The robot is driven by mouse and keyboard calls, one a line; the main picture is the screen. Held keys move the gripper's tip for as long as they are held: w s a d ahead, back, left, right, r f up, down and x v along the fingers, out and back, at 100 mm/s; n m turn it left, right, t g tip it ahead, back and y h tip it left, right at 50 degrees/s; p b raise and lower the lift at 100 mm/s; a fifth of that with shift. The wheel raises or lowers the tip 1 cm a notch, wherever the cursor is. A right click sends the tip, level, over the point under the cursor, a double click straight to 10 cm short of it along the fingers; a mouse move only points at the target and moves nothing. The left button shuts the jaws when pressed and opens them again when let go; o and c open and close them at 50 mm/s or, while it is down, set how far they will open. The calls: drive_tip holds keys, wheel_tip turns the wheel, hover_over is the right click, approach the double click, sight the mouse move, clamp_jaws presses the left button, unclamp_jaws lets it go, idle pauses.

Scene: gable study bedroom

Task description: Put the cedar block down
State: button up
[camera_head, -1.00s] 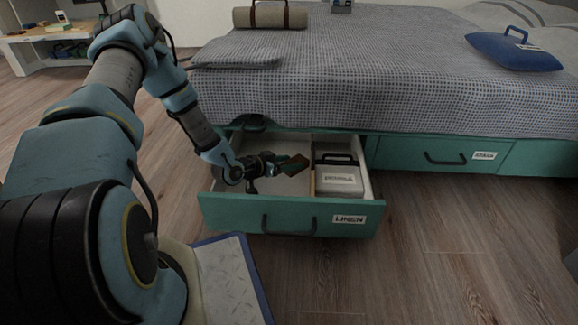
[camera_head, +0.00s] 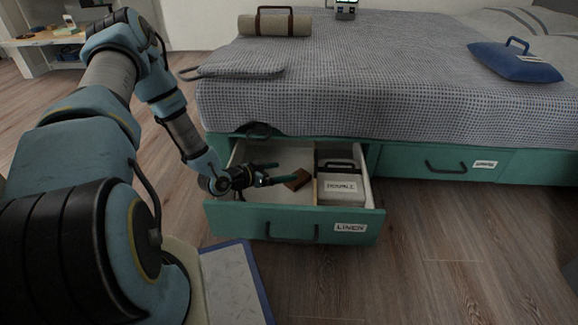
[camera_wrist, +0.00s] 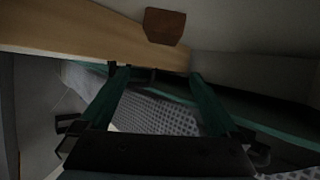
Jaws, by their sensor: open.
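The cedar block (camera_head: 298,180) is a small reddish-brown block. It lies in the left compartment of the open LINEN drawer (camera_head: 228,219), near the wooden divider, and looks to rest on the drawer floor. My gripper (camera_head: 280,172) is open inside the drawer, just left of the block, with its two green fingers spread. In the wrist view the block (camera_wrist: 165,26) is beyond the tips of the open gripper (camera_wrist: 160,80), with nothing between the fingers. One finger partly overlaps the block in the head view, so I cannot tell whether they touch.
A light wooden divider (camera_head: 315,185) splits the drawer. A pale box marked DOUBLE (camera_head: 341,187) with a dark handle fills the right compartment. The bed (camera_head: 400,85) overhangs the back of the drawer. The wood floor (camera_head: 430,240) in front and right is clear.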

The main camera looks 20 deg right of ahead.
drive_tip(key=w+a+r+n+y, duration=0.2)
drive_tip(key=a+r+y, duration=0.35)
drive_tip(key=a, duration=0.45)
drive_tip(key=w+a+r+n+y, duration=0.2)
drive_tip(key=a+r+y, duration=0.2)
drive_tip(key=a+r, duration=0.4)
drive_tip(key=s+a+r+n+g+y, duration=0.1)
drive_tip(key=s+a+r+n, duration=0.3)
drive_tip(key=s, duration=0.4)
drive_tip(key=s+a+r+n+g+y, duration=0.1)
drive_tip(key=s+a+r+n+y, duration=0.1)
drive_tip(key=s+a+r+n, duration=0.2)
drive_tip(key=s+a+r, duration=0.2)
drive_tip(key=s+r, duration=0.2)
drive_tip(key=r, duration=0.1)
drive_tip(key=shift+s+a+r+g, duration=0.2)
drive_tip(key=shift+a+g, duration=0.15)
drive_tip(key=shift+g, duration=0.05)
drive_tip(key=shift+r+p, duration=0.1)
drive_tip(key=shift+p, duration=0.2)
wheel_tip(320, 180, up, 51)
drive_tip(key=p, duration=5.1)
